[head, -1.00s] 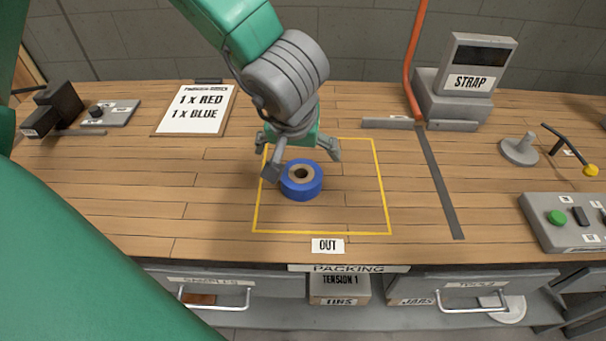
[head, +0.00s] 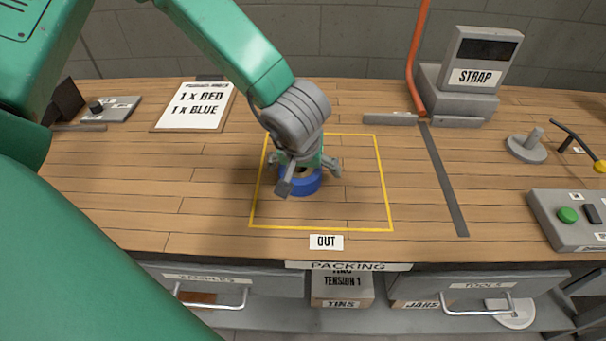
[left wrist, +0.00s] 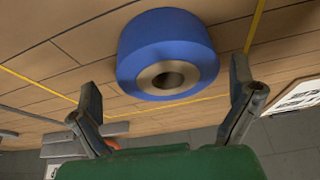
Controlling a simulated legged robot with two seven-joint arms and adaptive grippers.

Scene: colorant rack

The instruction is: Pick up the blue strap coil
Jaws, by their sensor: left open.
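The blue strap coil (head: 300,183) lies flat on the wooden bench inside the yellow outlined square. My left gripper (head: 309,177) is over the coil with its fingers spread, and it hides the coil's top in the head view. In the left wrist view the coil (left wrist: 140,50) shows its blue side and tan core with a dark hole. It sits between and beyond the two open fingers of the left gripper (left wrist: 165,108), with a gap on both sides. My right gripper is not in view.
An order board (head: 195,106) reads 1 x RED, 1 x BLUE. A strap machine (head: 462,80) stands at the back right, with a grey strip (head: 446,185) in the bench. A button box (head: 575,222) is at the right. Bench space left of the square is clear.

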